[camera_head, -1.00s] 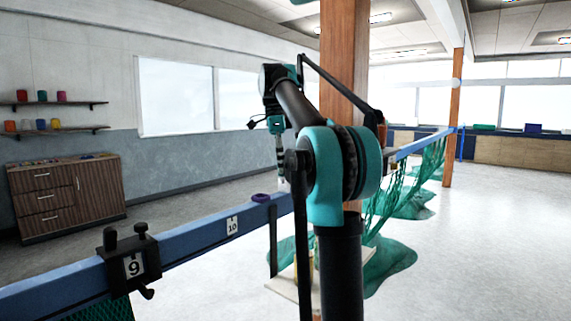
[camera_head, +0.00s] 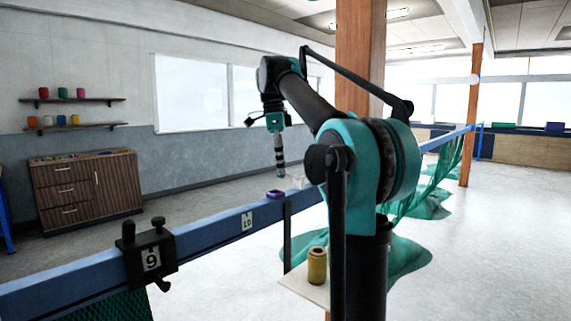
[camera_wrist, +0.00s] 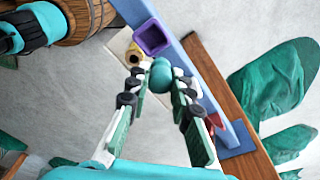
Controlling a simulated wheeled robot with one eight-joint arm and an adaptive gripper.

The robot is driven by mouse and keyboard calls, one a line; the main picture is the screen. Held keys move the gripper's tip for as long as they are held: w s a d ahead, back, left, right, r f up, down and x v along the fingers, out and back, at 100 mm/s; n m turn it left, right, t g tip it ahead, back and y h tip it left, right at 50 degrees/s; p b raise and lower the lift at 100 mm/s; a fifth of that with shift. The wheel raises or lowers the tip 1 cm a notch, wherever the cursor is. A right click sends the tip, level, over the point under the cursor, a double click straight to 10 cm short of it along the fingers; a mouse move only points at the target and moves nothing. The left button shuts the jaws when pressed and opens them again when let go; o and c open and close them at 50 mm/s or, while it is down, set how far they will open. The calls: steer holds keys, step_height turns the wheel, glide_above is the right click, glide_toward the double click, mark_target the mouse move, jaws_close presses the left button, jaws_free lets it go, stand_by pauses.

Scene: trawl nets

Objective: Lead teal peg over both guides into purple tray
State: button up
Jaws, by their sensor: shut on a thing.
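The teal peg (camera_wrist: 161,73) shows end-on as a round teal shape between the fingertips of my gripper (camera_wrist: 159,74), which is shut on it. In the head view my gripper (camera_head: 280,167) points down above the blue rail, and the peg is too small to make out there. The purple tray (camera_head: 275,194) is a small open square box on the rail, just below my fingertips in the picture. In the wrist view the tray (camera_wrist: 148,37) lies just beyond the peg, apart from it, and looks empty. I cannot clearly make out the two guides.
The blue rail (camera_head: 205,234) carries a black clamp marked 9 (camera_head: 148,257) and a plate marked 10 (camera_head: 247,221). A yellow spool (camera_head: 317,266) stands on a pale board beside the rail. A wooden post (camera_head: 361,70) rises behind my arm. Green netting (camera_head: 430,185) hangs farther along.

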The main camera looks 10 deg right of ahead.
steer(key=shift+s+a, duration=0.8)
steer(key=shift+a, duration=0.25)
steer(key=shift+f, duration=2.4)
steer(key=shift+f, duration=0.2)
steer(key=o, duration=0.9)
steer(key=shift+w, duration=0.1)
steer(key=r, duration=0.4)
steer(key=a+r, duration=0.1)
steer(key=r, duration=0.7)
steer(key=shift+w+a, duration=0.1)
steer(key=shift+a, duration=0.05)
steer(key=shift+f, duration=0.1)
